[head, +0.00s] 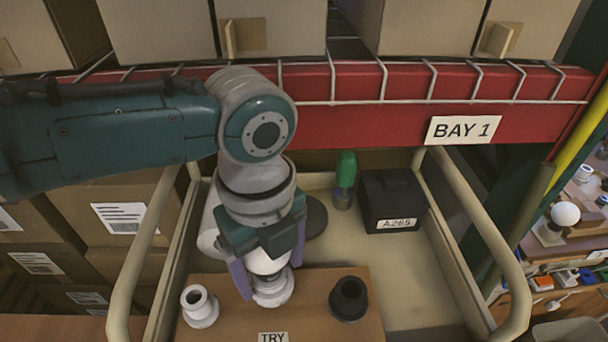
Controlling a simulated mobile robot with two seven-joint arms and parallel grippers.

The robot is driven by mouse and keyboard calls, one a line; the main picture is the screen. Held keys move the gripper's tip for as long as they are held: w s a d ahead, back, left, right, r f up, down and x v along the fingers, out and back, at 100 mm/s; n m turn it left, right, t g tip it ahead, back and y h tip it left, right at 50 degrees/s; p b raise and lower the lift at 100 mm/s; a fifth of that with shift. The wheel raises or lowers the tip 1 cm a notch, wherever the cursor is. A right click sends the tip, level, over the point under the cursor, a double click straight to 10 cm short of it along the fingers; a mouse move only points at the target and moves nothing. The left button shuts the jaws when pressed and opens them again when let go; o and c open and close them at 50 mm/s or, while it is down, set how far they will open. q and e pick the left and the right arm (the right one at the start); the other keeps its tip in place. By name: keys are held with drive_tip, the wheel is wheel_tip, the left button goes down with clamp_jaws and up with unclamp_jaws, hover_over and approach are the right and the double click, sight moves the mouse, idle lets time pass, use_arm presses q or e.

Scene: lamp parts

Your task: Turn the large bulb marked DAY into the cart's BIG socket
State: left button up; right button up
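My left gripper (268,272) points down over the wooden board in the cart. Its two purple fingers lie against both sides of a white bulb (265,264). The bulb stands over the middle white socket (273,294), upright as far as I can see. The gripper hides most of the bulb, and no DAY mark shows. How deep it sits in the socket cannot be told. A smaller white socket (200,307) stands to the left on the board, and a black socket (349,299) to the right. No BIG label is readable. My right gripper is out of view.
The cart's rails (484,235) rise at both sides. A black box marked A265 (391,197) and a green-topped item (345,175) stand behind the board. A red shelf beam (362,118) crosses close above. The cart floor right of the board is clear.

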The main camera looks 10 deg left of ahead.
use_arm(q)
drive_tip(key=c, duration=0.7)
drive_tip(key=m+b, duration=0.1)
drive_tip(key=m, duration=0.3)
drive_tip(key=shift+a+f+m, duration=0.1)
drive_tip(key=shift+m, duration=0.3)
drive_tip(key=shift+c, duration=0.3)
drive_tip(key=shift+m, duration=1)
drive_tip(key=m+b, duration=0.1)
drive_tip(key=m, duration=0.3)
drive_tip(key=shift+b, duration=0.4)
drive_tip(key=o, duration=0.7)
drive_tip(key=shift+a+m, duration=0.1)
drive_tip(key=shift+m, duration=0.5)
drive_tip(key=shift+c, duration=0.2)
drive_tip(key=o, duration=0.5)
